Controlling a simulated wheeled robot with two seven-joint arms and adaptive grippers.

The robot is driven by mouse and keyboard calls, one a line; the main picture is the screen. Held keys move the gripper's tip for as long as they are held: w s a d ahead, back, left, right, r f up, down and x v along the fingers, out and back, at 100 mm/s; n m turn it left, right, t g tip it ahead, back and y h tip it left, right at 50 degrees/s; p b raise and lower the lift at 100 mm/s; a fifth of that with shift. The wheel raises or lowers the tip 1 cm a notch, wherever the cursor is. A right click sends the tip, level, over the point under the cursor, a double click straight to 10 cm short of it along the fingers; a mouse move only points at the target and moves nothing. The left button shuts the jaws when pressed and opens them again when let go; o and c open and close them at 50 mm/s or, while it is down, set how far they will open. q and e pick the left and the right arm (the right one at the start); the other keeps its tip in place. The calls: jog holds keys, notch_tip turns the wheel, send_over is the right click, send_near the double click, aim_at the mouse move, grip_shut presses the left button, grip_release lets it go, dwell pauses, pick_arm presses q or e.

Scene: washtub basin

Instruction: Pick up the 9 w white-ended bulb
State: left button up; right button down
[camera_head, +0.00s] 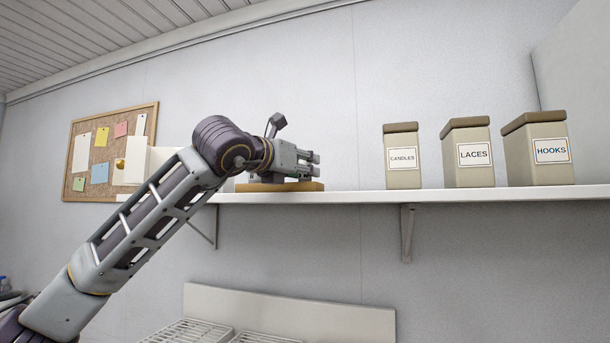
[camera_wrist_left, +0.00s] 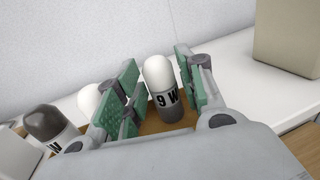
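The 9 W white-ended bulb (camera_wrist_left: 159,76) stands upright in the left wrist view, with a white rounded top, a "9 W" label and a grey lower part. My left gripper (camera_wrist_left: 158,88) has its green-padded fingers apart, one on each side of this bulb. Small gaps seem to show beside the bulb, so it does not look clamped. In the head view my left gripper (camera_head: 316,165) is low over the wooden tray (camera_head: 300,187) on the shelf, and the bulb cannot be made out there. My right gripper is in neither view.
Left of the fingers in the wrist view are a dark-ended bulb (camera_wrist_left: 45,122) and another white-topped bulb (camera_wrist_left: 89,100), partly hidden. On the shelf (camera_head: 360,197) to the right stand canisters marked CANDLES (camera_head: 402,157), LACES (camera_head: 468,154) and HOOKS (camera_head: 540,151). Shelf space before CANDLES is clear.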

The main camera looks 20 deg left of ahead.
pick_arm(q)
jog(key=shift+w+d, duration=0.1)
jog(key=shift+w, duration=0.6)
jog(key=c, duration=0.8)
jog(key=shift+r, duration=0.1)
jog(key=shift+c, duration=0.2)
jog(key=shift+r, duration=0.4)
notch_tip(320, 180, up, 17)
jog(key=p, duration=0.1)
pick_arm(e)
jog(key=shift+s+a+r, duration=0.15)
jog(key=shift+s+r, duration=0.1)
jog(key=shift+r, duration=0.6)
